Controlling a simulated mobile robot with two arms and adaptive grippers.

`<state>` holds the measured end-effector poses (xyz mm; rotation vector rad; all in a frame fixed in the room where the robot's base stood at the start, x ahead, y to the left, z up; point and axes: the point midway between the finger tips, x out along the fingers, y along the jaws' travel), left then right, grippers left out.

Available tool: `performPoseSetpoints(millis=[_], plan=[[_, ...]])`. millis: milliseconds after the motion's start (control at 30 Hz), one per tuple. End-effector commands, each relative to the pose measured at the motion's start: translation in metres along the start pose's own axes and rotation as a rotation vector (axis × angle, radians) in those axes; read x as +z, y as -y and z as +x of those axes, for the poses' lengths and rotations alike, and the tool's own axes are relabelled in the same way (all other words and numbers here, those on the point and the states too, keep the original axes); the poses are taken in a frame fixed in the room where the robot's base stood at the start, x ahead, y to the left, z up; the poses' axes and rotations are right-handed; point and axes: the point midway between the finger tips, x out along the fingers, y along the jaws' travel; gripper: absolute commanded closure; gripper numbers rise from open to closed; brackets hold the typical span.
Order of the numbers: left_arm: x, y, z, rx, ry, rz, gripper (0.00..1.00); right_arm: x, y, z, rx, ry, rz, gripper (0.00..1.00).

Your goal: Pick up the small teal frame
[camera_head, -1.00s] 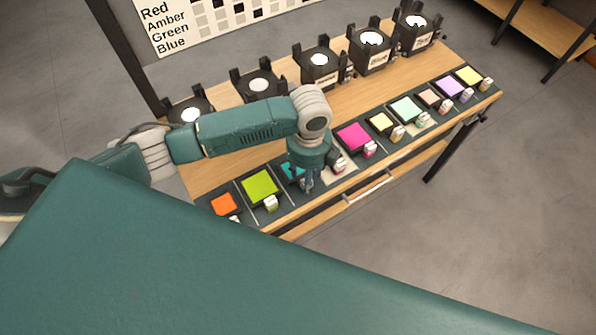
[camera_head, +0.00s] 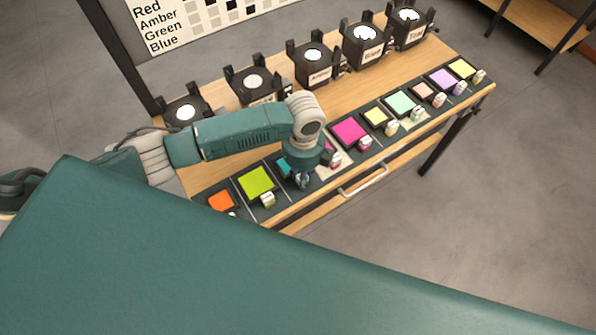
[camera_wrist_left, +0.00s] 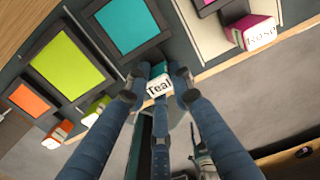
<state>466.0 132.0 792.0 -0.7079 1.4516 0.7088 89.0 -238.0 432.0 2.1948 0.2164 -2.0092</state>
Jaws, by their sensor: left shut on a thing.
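The small teal frame (camera_wrist_left: 125,26) is a teal square in a dark border and lies on the dark strip of the bench. In the head view only part of the teal frame (camera_head: 284,167) shows beside my left gripper (camera_head: 303,181), which covers the rest. In the left wrist view my left gripper (camera_wrist_left: 160,84) is shut on the frame's tab (camera_wrist_left: 159,85), a small block with a white face reading "Teal". The fingers close around the tab at the front edge of the frame. My right gripper is not in view.
A lime frame (camera_head: 256,182) and an orange frame (camera_head: 221,201) lie to the left, and a magenta frame (camera_head: 349,131) to the right. Black lamp holders, one of them (camera_head: 313,62), stand along the back. A drawer handle (camera_head: 362,181) sticks out in front.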

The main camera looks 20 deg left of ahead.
Motion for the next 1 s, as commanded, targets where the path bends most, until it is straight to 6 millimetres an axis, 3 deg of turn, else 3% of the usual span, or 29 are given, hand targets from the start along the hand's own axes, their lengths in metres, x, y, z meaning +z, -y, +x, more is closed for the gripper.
performPoseSetpoints(millis=[167, 333, 800, 1000], plan=[[0.001, 0.001, -0.009, -0.003, 0.001, -0.001, 1.00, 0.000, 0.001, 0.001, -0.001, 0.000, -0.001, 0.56], [0.001, 0.002, -0.033, -0.005, 0.002, 0.001, 1.00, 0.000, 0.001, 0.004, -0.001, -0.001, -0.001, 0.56], [0.001, 0.002, -0.160, -0.006, 0.002, 0.001, 1.00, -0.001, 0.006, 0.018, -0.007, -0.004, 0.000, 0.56], [0.000, 0.001, -0.191, -0.003, 0.000, 0.001, 1.00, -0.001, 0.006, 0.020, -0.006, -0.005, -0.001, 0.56]])
